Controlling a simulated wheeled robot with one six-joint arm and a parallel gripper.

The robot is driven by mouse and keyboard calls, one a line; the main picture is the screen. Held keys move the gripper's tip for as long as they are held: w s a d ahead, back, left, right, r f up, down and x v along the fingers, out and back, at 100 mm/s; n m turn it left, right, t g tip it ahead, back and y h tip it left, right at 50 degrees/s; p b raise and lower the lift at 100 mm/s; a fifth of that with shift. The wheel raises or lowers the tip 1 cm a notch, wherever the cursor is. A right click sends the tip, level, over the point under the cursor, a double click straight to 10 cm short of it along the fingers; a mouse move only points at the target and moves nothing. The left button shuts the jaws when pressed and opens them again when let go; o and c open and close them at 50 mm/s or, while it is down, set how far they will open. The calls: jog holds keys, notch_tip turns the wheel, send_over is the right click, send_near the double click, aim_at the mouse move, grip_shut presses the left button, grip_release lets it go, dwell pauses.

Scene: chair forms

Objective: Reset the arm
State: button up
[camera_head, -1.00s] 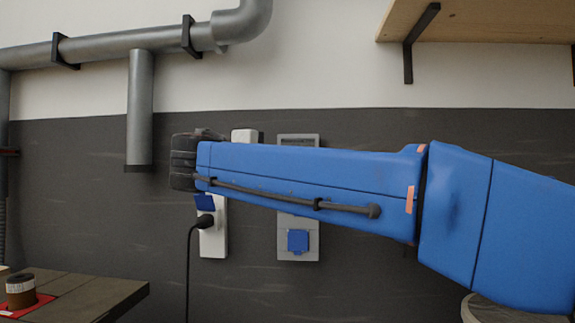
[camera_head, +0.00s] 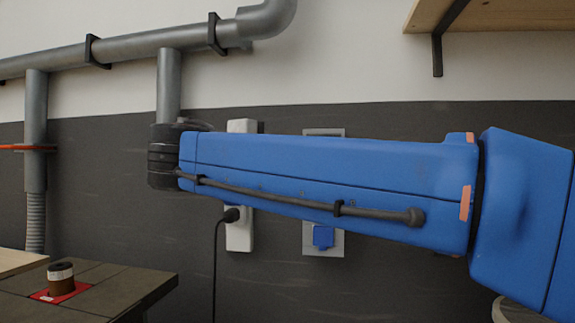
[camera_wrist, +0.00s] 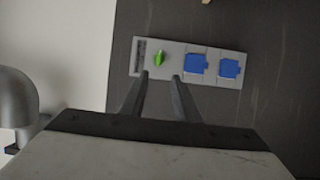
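My blue arm (camera_head: 330,175) reaches across the head view from the right, with its dark wrist end at the left in front of the wall. My gripper does not show in the head view. In the wrist view my gripper (camera_wrist: 160,77) shows two dark fingers with a gap between the tips. It is open, and nothing is between the fingers. Beyond the fingertips is a grey wall panel (camera_wrist: 212,76) with a green knob (camera_wrist: 158,58) and two blue socket covers (camera_wrist: 196,65). The panel also shows partly behind my arm in the head view (camera_head: 338,243).
A dark wooden table (camera_head: 125,283) at the lower left holds a brown jar (camera_head: 61,279) on a red square (camera_head: 79,289). Grey pipes (camera_head: 140,45) run along the wall. A wooden shelf (camera_head: 500,13) is at the upper right. A black cable (camera_head: 214,270) hangs from a white socket strip (camera_head: 239,236).

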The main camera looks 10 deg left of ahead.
jog(key=w+d+f+m+g, duration=0.1)
jog(key=w+d+f+g, duration=0.1)
jog(key=d+f, duration=0.45)
jog(key=w+d+f+g, duration=0.1)
jog(key=d+f+g, duration=0.15)
jog(key=d, duration=0.65)
jog(key=s+d+f+m+g+y, duration=0.2)
jog(key=s+d+f+m+g, duration=0.15)
jog(key=d+f, duration=1.1)
jog(key=s+d+f+m+g+y, duration=0.1)
jog(key=s+d+f+m, duration=0.3)
jog(key=s+f, duration=0.7)
jog(key=s+d+f+m+g+y, duration=0.2)
jog(key=s+d+f+m+y, duration=0.2)
jog(key=s+f, duration=0.8)
notch_tip(320, 180, down, 3)
jog(key=shift+d+r+g+y, duration=0.1)
jog(key=shift+d+g+y, duration=0.2)
jog(key=shift+d, duration=0.7)
jog(key=shift+m, duration=0.25)
